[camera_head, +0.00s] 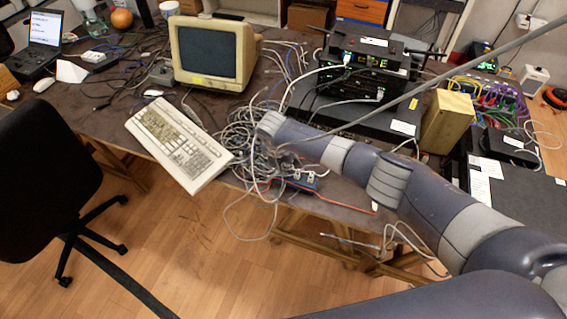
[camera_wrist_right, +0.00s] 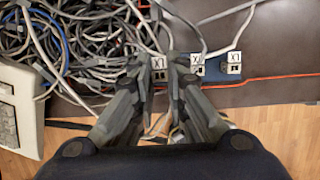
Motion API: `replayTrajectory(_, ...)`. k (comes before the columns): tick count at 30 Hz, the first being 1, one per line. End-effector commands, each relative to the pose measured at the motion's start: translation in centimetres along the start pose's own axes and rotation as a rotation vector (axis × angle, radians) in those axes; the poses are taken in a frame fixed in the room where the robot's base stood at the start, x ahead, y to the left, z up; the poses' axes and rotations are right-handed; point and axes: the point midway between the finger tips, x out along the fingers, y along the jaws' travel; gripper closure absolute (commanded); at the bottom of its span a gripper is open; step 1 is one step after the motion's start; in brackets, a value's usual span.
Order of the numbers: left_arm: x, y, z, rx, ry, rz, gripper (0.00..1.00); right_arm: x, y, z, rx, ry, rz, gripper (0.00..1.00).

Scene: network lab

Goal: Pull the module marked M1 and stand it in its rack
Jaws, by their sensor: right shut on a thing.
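In the right wrist view a blue base (camera_wrist_right: 213,72) carries small white-faced modules in a row at the table edge. The labels are small; the right module (camera_wrist_right: 233,62) and left module (camera_wrist_right: 158,64) seem to read X1, and I cannot read the middle one (camera_wrist_right: 197,60) surely. My right gripper (camera_wrist_right: 164,66) is shut on the left module, its fingertips on either side of it. Modules on the blue base also show in the head view (camera_head: 304,178), while the right gripper is mostly hidden by my arm and cables there. I cannot pick out a separate rack. My left gripper is not in view.
Tangled cables (camera_head: 240,140) crowd the modules. A keyboard (camera_head: 178,143) lies to their left and a monitor (camera_head: 215,52) stands behind. Black network devices (camera_head: 365,75) and a beige box (camera_head: 447,121) stand to the right. An orange cable (camera_wrist_right: 270,78) runs along the table edge.

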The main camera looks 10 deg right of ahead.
Motion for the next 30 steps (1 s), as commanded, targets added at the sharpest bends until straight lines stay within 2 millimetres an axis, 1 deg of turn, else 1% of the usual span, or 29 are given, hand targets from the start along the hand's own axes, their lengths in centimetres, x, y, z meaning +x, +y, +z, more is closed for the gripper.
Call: replayTrajectory(30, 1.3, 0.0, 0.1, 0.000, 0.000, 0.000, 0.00, 1.5, 0.0, -0.5, 0.000, 0.000, 0.000, 1.00)
